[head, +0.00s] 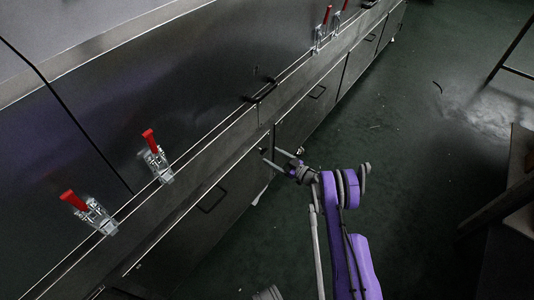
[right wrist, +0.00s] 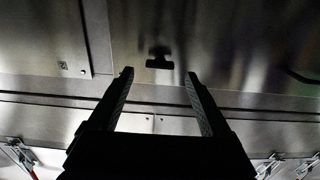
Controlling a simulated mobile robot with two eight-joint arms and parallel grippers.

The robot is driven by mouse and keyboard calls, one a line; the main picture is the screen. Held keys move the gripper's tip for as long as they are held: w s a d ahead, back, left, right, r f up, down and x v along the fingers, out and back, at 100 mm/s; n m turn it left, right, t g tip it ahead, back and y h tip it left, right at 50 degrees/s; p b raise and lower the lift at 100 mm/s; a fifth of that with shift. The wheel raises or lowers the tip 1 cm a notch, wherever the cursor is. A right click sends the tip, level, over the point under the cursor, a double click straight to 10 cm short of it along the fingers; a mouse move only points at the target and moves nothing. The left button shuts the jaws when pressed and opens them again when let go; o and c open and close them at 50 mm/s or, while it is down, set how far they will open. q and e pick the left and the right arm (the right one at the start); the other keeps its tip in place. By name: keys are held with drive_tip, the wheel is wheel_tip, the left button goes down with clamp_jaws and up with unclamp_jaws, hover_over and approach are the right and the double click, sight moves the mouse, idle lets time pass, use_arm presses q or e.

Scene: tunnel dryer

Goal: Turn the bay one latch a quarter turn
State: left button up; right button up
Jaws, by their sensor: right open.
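In the right wrist view, a small dark T-shaped latch (right wrist: 159,62) stands out from a metal panel, its bar lying across the picture. I take it for the bay one latch, though I see no label. My right gripper (right wrist: 160,75) is open and empty, with one finger to each side of the latch in the picture. I cannot tell how far the fingertips are from it. In the head view the right gripper (head: 270,155) points at the lower doors of the dryer; I cannot make out the latch there. My left gripper is not in view.
Red-handled toggle clamps (head: 154,158) line the dryer's ledge, with more farther along (head: 320,33). A black pull handle (head: 212,199) is on a lower door, and another dark handle (head: 265,90) is higher up. The green floor (head: 420,130) to the right is mostly clear.

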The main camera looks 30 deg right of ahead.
sight(265, 152)
drive_tip(key=shift+x, duration=1.85)
clamp_jaws()
